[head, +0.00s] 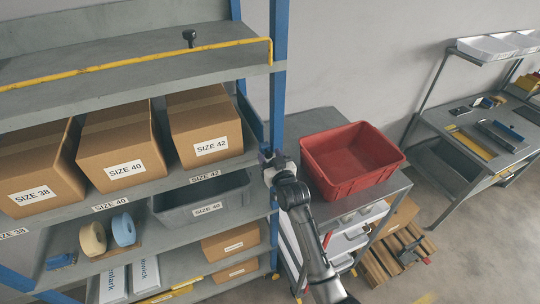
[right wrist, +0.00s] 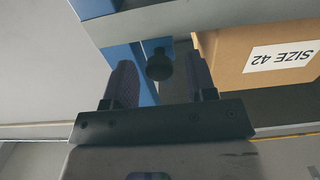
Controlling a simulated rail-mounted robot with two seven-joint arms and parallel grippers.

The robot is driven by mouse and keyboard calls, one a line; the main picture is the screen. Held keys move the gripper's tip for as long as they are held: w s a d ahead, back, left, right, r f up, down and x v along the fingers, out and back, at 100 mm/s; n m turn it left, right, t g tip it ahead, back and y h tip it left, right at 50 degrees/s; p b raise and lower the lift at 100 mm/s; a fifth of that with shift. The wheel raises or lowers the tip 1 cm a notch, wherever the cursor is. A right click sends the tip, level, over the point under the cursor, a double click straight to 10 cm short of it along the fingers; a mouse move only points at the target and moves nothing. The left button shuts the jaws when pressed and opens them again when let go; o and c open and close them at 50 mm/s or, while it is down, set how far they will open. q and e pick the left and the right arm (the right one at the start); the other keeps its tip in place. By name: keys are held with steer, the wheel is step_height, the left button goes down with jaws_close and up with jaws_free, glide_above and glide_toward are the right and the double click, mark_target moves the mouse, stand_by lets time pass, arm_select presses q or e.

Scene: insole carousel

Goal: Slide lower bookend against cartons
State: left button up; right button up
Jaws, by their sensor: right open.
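The cartons stand in a row on the middle shelf: SIZE 38 (head: 36,168), SIZE 40 (head: 122,148) and SIZE 42 (head: 204,127). A blue plate, seemingly the lower bookend (head: 250,122), stands right of the SIZE 42 carton, by the blue upright, with a gap between them. My right gripper (head: 268,160) is at that shelf's right end. In the right wrist view, a black knob (right wrist: 159,65) lies between its open fingers (right wrist: 160,88), with blue metal behind; the SIZE 42 carton (right wrist: 255,62) is beside it. I cannot tell whether the fingers touch the knob. My left gripper is out of view.
The upper shelf (head: 110,65) has a yellow rail (head: 140,63) and another black knob (head: 190,38). A grey bin (head: 203,201) and tape rolls (head: 93,239) sit below the cartons. A red crate (head: 350,160) stands on a cart close to my right arm.

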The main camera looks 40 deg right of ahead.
steer(key=shift+w+d, duration=0.1)
steer(key=shift+w, duration=0.05)
steer(key=shift+c, duration=0.4)
jaws_close()
